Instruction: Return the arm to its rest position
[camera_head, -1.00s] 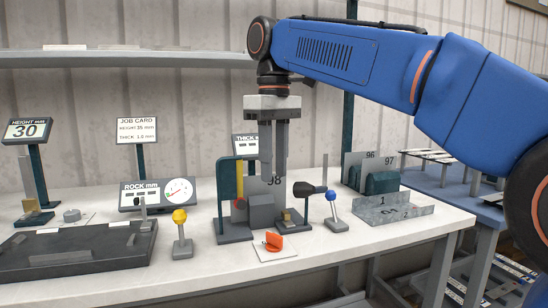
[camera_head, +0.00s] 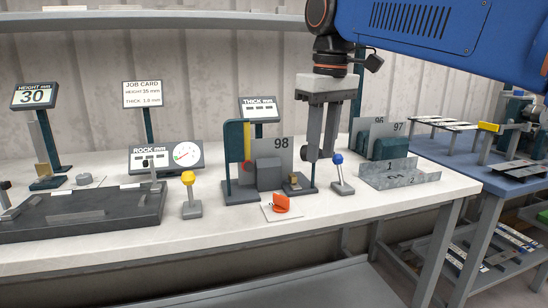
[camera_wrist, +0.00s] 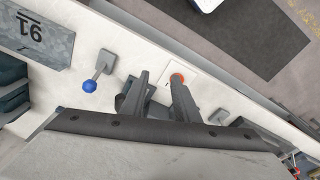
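My blue arm reaches in from the upper right of the head view. My gripper (camera_head: 321,154) hangs fingers down above the back of the bench, just right of the grey plate marked 98 (camera_head: 281,148). Its two grey fingers are apart, with nothing held between them. A dark rounded handle shows by the fingertips, partly hidden. In the wrist view my gripper (camera_wrist: 160,77) also shows its fingers spread, over the white bench (camera_wrist: 222,104).
A blue-knobbed lever (camera_head: 339,172) stands close to the right of the fingers. Several plates and blocks stand further right, behind a bent sheet (camera_head: 398,178). A yellow-knobbed lever (camera_head: 189,192) and an orange part (camera_head: 281,204) are on the left and front.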

